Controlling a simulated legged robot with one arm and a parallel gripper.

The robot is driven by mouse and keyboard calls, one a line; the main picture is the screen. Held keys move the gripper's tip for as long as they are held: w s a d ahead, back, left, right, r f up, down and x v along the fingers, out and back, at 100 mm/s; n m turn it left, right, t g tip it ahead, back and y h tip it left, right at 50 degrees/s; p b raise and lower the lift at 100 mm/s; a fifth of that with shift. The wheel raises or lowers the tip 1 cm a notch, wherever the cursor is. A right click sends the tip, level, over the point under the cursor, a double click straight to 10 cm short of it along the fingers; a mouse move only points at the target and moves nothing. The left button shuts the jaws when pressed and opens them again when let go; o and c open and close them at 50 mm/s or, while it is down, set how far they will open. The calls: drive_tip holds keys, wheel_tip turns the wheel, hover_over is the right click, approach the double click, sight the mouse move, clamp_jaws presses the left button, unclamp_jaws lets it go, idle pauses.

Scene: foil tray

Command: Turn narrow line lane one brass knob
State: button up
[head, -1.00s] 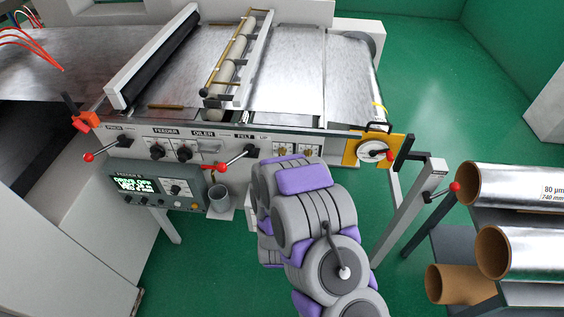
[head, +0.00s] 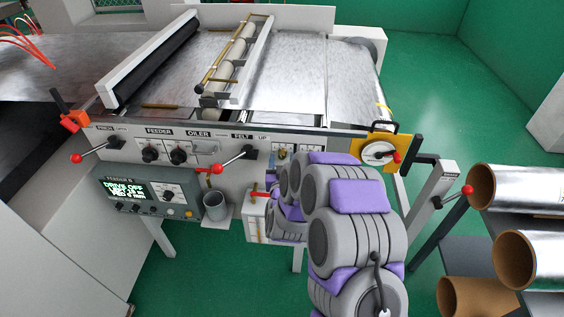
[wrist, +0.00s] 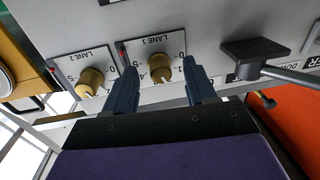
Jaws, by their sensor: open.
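The lane 1 brass knob (wrist: 159,66) is in the wrist view on a white plate (wrist: 150,48) marked LANE 1, with a number scale around it. My gripper (wrist: 160,72) is open, with one dark blue finger to either side of this knob. The fingers look apart from it, and I cannot tell how deep they reach. A second brass knob (wrist: 91,80) is on its own plate, left of the left finger. In the head view a brass knob (head: 283,153) shows small on the front panel, and my arm hides the gripper.
A black lever handle (wrist: 254,50) sticks out close to the right finger. In the head view, red-ended levers (head: 214,166) project from the panel. A yellow plate with a dial (head: 378,151) is right of the knobs. Foil rolls (head: 515,187) lie at the far right.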

drive_tip(key=shift+w, duration=0.55)
drive_tip(key=shift+c, duration=0.3)
clamp_jaws()
